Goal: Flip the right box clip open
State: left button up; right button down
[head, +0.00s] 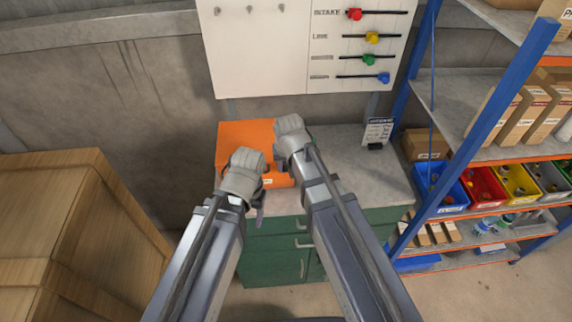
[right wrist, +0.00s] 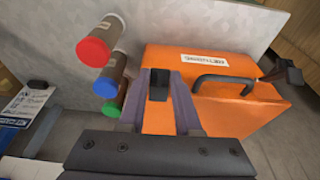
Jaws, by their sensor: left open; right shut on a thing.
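The orange box (head: 240,132) sits on the grey worktop; in the right wrist view the box (right wrist: 240,110) shows its lid label and black handle (right wrist: 222,82). My right gripper (head: 292,137) is over the right part of the box. In the right wrist view my right gripper (right wrist: 160,98) is shut on the black right clip (right wrist: 158,80), with one finger on either side of it. I cannot tell how far the clip is turned. My left gripper (head: 248,178) is open in front of the box. A dark piece (right wrist: 287,72) sticks out at the box's other end.
Capped cylinders, red (right wrist: 92,50), blue (right wrist: 105,86) and green (right wrist: 108,112), stand near the box. A printed card (head: 378,131) stands at the worktop's back right. Shelves with bins (head: 440,188) are at right, a wooden crate (head: 60,230) at left. The worktop's right (head: 365,180) is clear.

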pick_arm(q)
jog(key=shift+f+b, duration=2.1)
jog(key=shift+f, duration=0.35)
pick_arm(e)
jog(key=shift+s+f+t, duration=0.4)
jog(key=shift+s+t, duration=0.15)
jog(key=shift+t, duration=0.45)
jog(key=shift+s+f+t, duration=0.4)
jog(key=shift+s+t, duration=0.15)
jog(key=shift+t, duration=0.45)
jog(key=c, duration=0.6)
grip_release()
pick_arm(q)
jog(key=shift+r, duration=0.1)
pick_arm(e)
jog(key=shift+r, duration=0.15)
